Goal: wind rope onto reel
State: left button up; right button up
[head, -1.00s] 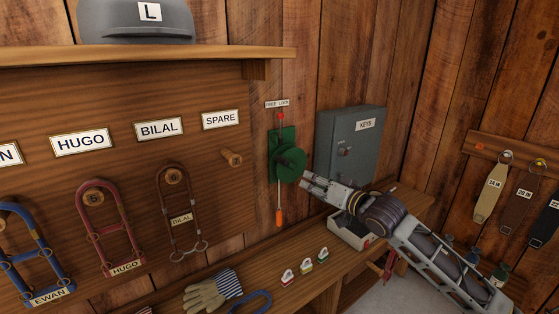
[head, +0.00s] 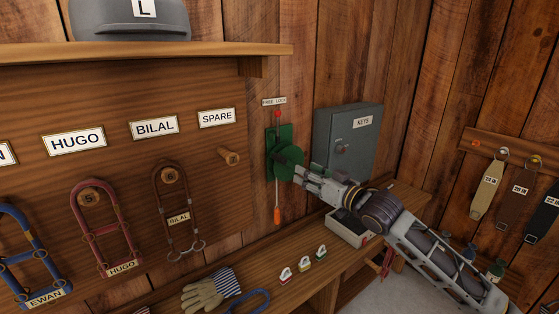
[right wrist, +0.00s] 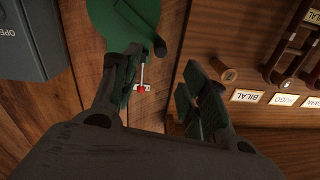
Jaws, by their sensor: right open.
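The green reel (head: 287,154) is mounted on the plank wall under a small "FREE LOCK" label (head: 274,101). A red knob (head: 277,114) sits above it. A thin line with an orange end piece (head: 277,215) hangs below it. My right gripper (head: 298,171) is at the reel's lower right, its tips overlapping the reel in the head view. In the right wrist view, its fingers (right wrist: 162,72) are apart, with the green reel (right wrist: 118,20) beyond them. A dark knob (right wrist: 160,47) at the reel's edge shows near the gap; contact cannot be told. My left gripper is not in view.
A grey key box (head: 348,140) is on the wall just right of the reel. A wooden peg (head: 230,157) sticks out to the left. Below is a bench with a white-rimmed box (head: 350,234), gloves (head: 208,292) and small tagged items. A shelf (head: 150,52) juts out above left.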

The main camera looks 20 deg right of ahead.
aim_at(279, 159)
jog(key=shift+w, duration=0.15)
jog(key=shift+p+x, duration=0.75)
jog(key=shift+x, duration=2.8)
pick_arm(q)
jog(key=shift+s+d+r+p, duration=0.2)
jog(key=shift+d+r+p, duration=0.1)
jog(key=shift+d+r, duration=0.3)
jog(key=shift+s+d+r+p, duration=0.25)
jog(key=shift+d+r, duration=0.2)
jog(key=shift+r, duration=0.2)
pick_arm(e)
jog(key=shift+x, duration=3.25)
jog(key=shift+c, duration=0.4)
grip_shut()
